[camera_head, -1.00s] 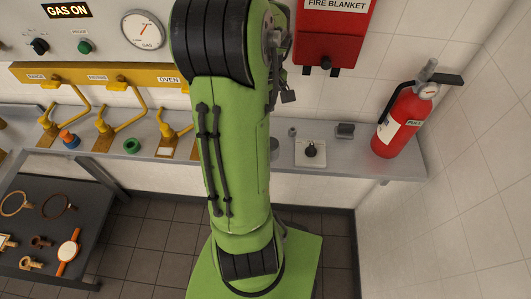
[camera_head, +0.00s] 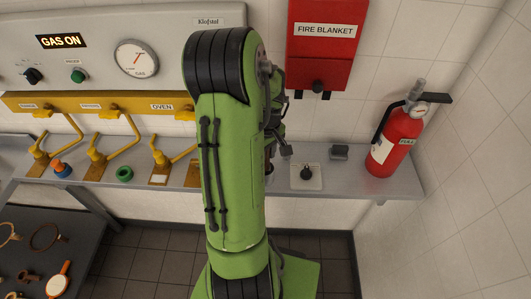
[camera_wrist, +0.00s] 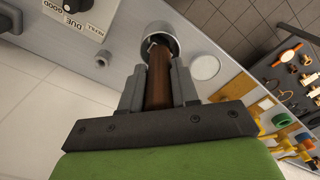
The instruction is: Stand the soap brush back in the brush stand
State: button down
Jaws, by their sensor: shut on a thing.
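The soap brush (camera_wrist: 158,85) shows as a brown handle in the wrist view. My gripper (camera_wrist: 157,68) is shut on it, one grey finger on each side. The brush stand (camera_wrist: 159,38) is a round metal cup just beyond the fingertips. The far end of the handle lies over or within the cup's mouth; I cannot tell how deep. The brush head cannot be made out. In the head view my green arm hides the brush and most of the gripper.
A grey shelf (camera_head: 340,184) runs along the wall. A pale disc (camera_wrist: 205,67) lies near the stand. Yellow gas valves (camera_head: 98,150) are left.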

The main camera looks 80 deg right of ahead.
jog(key=c, duration=0.8)
grip_release()
jog(key=shift+c, duration=0.2)
jog(key=r, duration=0.6)
jog(key=r+p, duration=0.1)
jog(key=r, duration=0.5)
jog(key=shift+s+a+r+p, duration=0.1)
jog(key=shift+s+r+p, duration=0.1)
jog(key=shift+p, duration=0.1)
jog(key=shift+f, duration=0.1)
